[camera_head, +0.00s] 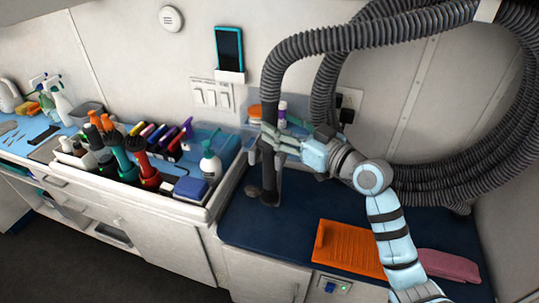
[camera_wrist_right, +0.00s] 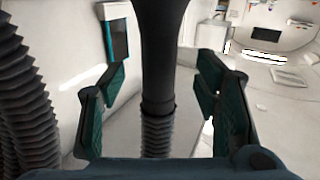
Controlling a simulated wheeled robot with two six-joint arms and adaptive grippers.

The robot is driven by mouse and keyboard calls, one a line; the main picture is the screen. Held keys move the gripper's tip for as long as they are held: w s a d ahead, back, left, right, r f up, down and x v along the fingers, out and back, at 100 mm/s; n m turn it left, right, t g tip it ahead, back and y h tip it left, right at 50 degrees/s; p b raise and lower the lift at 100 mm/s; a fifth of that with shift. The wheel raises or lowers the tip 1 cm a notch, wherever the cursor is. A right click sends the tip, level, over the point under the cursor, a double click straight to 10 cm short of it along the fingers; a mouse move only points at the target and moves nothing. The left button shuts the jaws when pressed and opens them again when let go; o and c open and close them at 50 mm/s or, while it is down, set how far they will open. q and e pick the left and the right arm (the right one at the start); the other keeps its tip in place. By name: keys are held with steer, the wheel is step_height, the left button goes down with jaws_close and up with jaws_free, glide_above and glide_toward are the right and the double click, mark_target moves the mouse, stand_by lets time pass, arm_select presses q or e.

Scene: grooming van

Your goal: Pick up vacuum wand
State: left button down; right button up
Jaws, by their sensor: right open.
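The vacuum wand is a dark upright tube (camera_head: 269,180) at the end of a grey ribbed hose, standing at the left end of the dark blue counter. My right gripper (camera_head: 267,140) reaches it from the right, at the height where hose and wand meet. In the right wrist view the smooth black wand (camera_wrist_right: 163,50) with its ribbed hose part runs between the two open green-padded fingers. Gaps show on both sides, so the fingers do not close on it. My left gripper is out of view.
The ribbed hose (camera_head: 330,42) loops over and behind my right arm; a hose length also shows in the right wrist view (camera_wrist_right: 25,105). An orange mat (camera_head: 347,248) and a pink cloth (camera_head: 447,266) lie on the counter (camera_head: 262,235).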

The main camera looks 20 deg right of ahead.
mark_target(276, 120)
steer(key=x, duration=0.4)
steer(key=shift+w+r+p, duration=0.1)
steer(key=shift+r+p, duration=0.25)
steer(key=shift+w+a+f, duration=0.1)
steer(key=shift+w, duration=0.1)
jaws_close()
